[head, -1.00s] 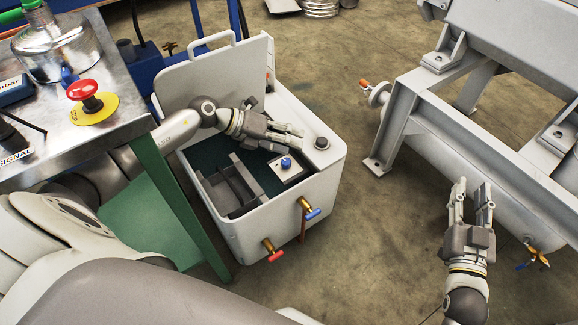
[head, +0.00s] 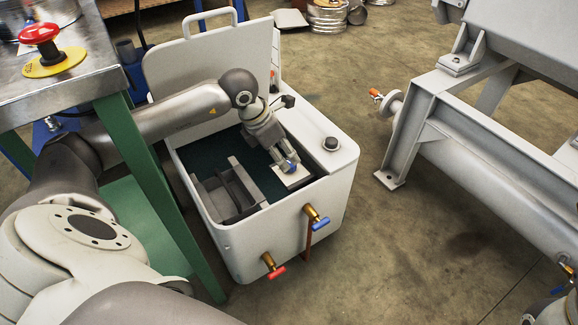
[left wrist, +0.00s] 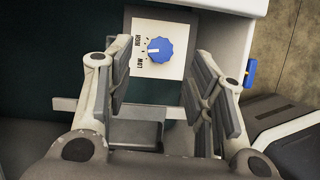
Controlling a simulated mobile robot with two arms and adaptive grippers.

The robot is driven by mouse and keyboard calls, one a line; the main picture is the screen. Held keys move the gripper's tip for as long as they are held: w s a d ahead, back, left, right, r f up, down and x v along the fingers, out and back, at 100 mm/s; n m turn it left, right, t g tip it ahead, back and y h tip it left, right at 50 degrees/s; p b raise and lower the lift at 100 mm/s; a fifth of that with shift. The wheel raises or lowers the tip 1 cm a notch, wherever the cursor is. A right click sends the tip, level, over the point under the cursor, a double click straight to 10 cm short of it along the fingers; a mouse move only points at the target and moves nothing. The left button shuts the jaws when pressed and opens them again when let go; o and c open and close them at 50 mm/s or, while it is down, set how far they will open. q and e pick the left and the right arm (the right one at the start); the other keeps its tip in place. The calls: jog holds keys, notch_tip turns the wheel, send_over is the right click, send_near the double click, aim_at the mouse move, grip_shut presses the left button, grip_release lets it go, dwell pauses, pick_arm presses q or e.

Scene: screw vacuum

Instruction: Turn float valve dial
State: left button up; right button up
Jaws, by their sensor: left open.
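The blue float valve dial (left wrist: 160,50) sits on a white plate (left wrist: 142,66) marked HIGH and LOW in the left wrist view. In the head view the dial (head: 291,165) is inside the open white tank (head: 330,190), near its right wall, partly covered by my gripper. My left gripper (head: 284,163) reaches down into the tank over the plate. In the left wrist view its fingers (left wrist: 160,82) are open and apart, with the dial ahead between them and a gap on each side. My right gripper is not in view.
The tank's lid (head: 215,60) stands raised at the back. A blue-handled valve (head: 317,218) and a red-handled valve (head: 272,267) stick out in front. A metal table (head: 60,85) with a red emergency button (head: 40,34) is at left. A grey steel frame (head: 420,130) stands at right.

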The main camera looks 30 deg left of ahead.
aim_at(290, 164)
pick_arm(q)
jog(key=shift+b+x, duration=0.8)
jog(key=shift+x, duration=1.6)
jog(key=c, duration=1)
